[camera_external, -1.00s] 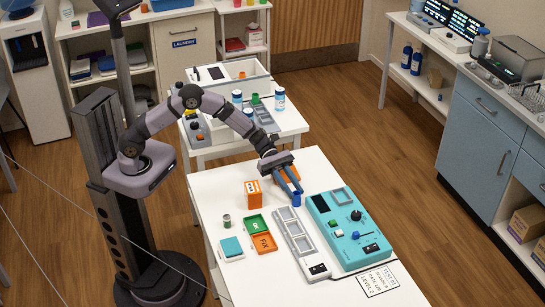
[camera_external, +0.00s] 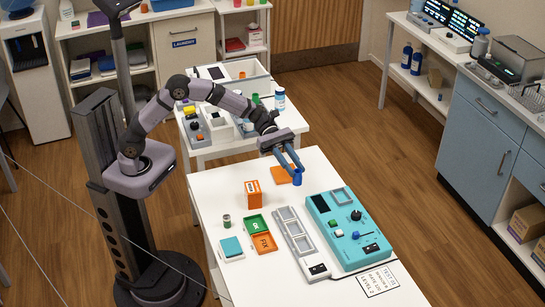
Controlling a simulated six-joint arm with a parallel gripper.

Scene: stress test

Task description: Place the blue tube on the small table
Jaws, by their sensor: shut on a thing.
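My gripper (camera_external: 294,171) is shut on the blue tube (camera_external: 297,179), with its blue fingers around the upper part. The tube hangs upright and appears to be a little above the front white table (camera_external: 325,172), near its back right edge. A smaller white table (camera_external: 235,145) stands behind the front one, partly hidden by my arm. It holds a tray, small boxes and bottles.
The front table carries an orange flat square (camera_external: 282,174) beside the tube, an orange box (camera_external: 253,194), a green and an orange tray, a grey rack (camera_external: 300,243) and a teal test panel (camera_external: 336,238).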

